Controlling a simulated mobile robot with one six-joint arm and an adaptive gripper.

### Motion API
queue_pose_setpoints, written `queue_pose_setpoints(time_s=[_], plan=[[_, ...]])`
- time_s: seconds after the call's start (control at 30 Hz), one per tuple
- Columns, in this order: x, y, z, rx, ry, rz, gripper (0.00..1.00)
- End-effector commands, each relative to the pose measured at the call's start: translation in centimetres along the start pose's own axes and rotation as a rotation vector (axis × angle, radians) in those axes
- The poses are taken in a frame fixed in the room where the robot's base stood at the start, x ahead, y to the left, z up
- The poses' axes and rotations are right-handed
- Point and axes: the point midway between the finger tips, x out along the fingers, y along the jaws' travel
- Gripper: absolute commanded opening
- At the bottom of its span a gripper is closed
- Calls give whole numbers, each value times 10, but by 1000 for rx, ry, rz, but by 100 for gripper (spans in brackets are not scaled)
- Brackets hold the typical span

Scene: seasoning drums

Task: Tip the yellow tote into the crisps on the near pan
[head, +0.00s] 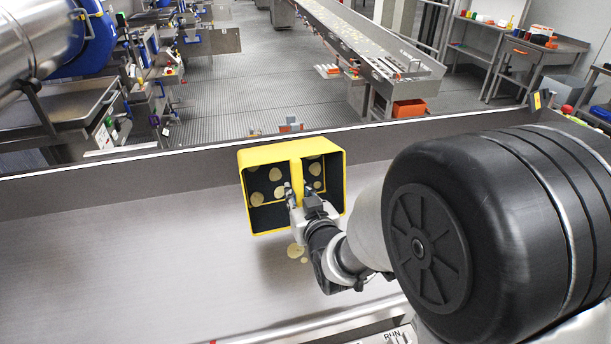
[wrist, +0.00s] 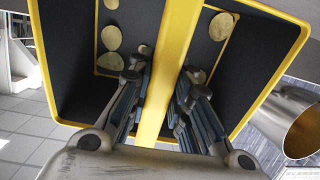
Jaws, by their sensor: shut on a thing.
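The yellow tote (head: 292,148) is tilted on its side above the near pan (head: 120,250), its open dark inside facing me in the head view. My gripper (head: 304,192) is shut on the tote's yellow middle bar, which also runs between the fingers in the wrist view (wrist: 167,75). Several round crisps (head: 276,174) show against the tote's dark inside, and some show in the wrist view (wrist: 111,38). A few crisps (head: 296,250) lie on the pan just below the tote. The gripper and wrist hide part of the tote's lower right.
The pan's raised far wall (head: 130,190) runs behind the tote. Beyond it, a long conveyor (head: 365,45) carries crisps, with an orange bin (head: 409,108) at its near end. The pan's left side is clear. A metal cylinder (wrist: 303,125) shows at the right of the wrist view.

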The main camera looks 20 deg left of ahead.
Motion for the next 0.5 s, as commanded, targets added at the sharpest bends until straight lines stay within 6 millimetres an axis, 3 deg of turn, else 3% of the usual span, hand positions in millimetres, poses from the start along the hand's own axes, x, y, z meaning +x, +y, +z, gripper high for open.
queue_pose_setpoints(time_s=[0.2, 0.5], plan=[[-6, 0, 20, 1, 126, 0, 0], [-12, 0, 32, 1, 251, 0, 0]])
